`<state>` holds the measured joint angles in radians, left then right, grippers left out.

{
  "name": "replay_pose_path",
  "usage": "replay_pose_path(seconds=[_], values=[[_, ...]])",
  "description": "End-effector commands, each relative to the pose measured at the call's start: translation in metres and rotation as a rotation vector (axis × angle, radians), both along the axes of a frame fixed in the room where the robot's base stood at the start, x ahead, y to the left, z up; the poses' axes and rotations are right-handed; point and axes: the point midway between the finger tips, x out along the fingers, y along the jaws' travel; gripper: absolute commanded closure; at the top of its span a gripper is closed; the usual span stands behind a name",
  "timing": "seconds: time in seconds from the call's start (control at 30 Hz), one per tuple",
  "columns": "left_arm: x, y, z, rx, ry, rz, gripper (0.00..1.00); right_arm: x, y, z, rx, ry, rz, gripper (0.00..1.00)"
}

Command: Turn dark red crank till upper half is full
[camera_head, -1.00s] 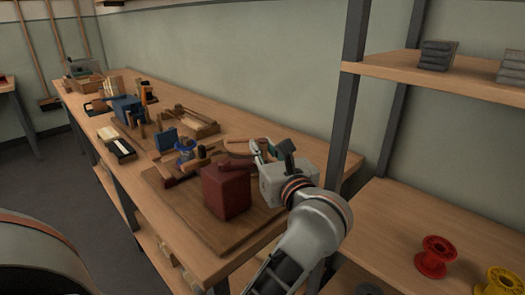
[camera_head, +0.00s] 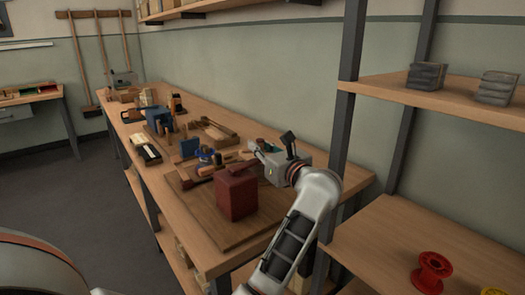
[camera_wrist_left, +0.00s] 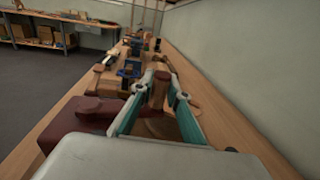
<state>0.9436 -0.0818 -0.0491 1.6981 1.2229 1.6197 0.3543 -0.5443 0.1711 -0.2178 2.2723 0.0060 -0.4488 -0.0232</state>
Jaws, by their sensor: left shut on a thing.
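A dark red block (camera_head: 237,194) stands on a wooden board (camera_head: 207,215) near the front of the long workbench. Its dark red crank (camera_head: 241,167) lies across the top, pointing back right. My left gripper (camera_head: 258,153) is over the far right side of the block. In the left wrist view its two fingers with teal inner faces are shut on the upright reddish-brown crank handle (camera_wrist_left: 159,88). The dark red block (camera_wrist_left: 72,126) shows at the lower left there, partly hidden by the gripper body. I cannot make out any bristle fill. My right gripper is out of view.
Behind the block are a blue tool (camera_head: 205,156), a blue block (camera_head: 189,147) and other bench tools. A grey shelf post (camera_head: 348,110) stands close right of my left arm. Red spool (camera_head: 432,270) lies on the right-hand lower shelf. Floor at left is clear.

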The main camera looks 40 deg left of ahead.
Motion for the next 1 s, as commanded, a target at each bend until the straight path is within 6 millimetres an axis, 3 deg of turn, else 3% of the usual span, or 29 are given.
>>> replay_pose_path(seconds=[0.33,1.0], values=[[-0.003,0.025,-0.001,-0.001,0.001,0.005,1.00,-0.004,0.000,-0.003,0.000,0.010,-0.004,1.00],[-0.007,0.036,-0.004,-0.003,0.005,0.136,1.00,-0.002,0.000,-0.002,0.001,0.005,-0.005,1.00]])
